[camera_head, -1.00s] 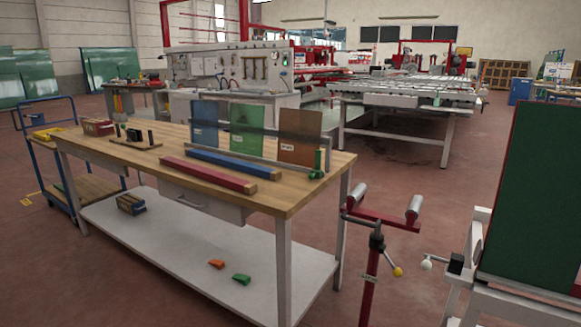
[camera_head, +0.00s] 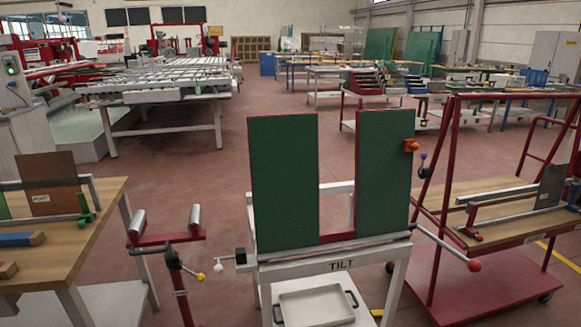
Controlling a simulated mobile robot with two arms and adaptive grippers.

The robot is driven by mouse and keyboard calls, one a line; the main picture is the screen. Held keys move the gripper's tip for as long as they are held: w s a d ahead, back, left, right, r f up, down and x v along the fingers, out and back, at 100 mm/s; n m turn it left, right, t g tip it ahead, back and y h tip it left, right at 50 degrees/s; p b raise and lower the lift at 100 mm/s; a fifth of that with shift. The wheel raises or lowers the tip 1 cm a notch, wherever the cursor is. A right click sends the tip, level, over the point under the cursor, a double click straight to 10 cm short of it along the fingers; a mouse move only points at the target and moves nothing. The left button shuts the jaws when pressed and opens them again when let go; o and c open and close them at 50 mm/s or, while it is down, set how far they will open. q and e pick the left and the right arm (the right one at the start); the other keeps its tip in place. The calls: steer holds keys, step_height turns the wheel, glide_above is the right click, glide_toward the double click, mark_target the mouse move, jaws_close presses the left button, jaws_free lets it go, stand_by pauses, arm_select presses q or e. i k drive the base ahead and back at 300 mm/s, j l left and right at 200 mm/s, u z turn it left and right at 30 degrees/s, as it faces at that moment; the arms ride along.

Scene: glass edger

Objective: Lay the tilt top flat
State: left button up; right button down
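The tilt top (camera_head: 284,185) stands nearly upright in the middle of the view, as two green panels with a gap between them; the second panel (camera_head: 382,175) is on the right. Both rise from a white frame (camera_head: 342,266) marked TILT. A lever with a white knob (camera_head: 218,267) sticks out at the frame's left, and one with a red knob (camera_head: 473,265) at its right. Neither of my grippers is in view.
A white tray (camera_head: 315,307) sits low in the frame. A red roller stand (camera_head: 168,240) is close on the left, beside a wooden workbench (camera_head: 97,228). A red cart (camera_head: 470,262) stands on the right. Open floor (camera_head: 205,170) lies behind the roller stand.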

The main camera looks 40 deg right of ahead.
mark_target(283, 148)
steer(key=l+z, duration=0.15)
steer(key=l, duration=0.3)
steer(key=l+z, duration=0.1)
steer(key=l, duration=0.35)
steer(key=i+l+z, duration=0.15)
steer(key=l, duration=0.3)
steer(key=l+z, duration=0.15)
steer(key=l, duration=0.3)
steer(key=i+l+z, duration=0.1)
steer(key=l, duration=0.35)
steer(key=i+l+z, duration=0.15)
steer(key=l, duration=0.25)
steer(key=i+l+z, duration=0.1)
steer(key=l, duration=0.3)
steer(key=i+l+z, duration=0.15)
steer(key=l, duration=0.25)
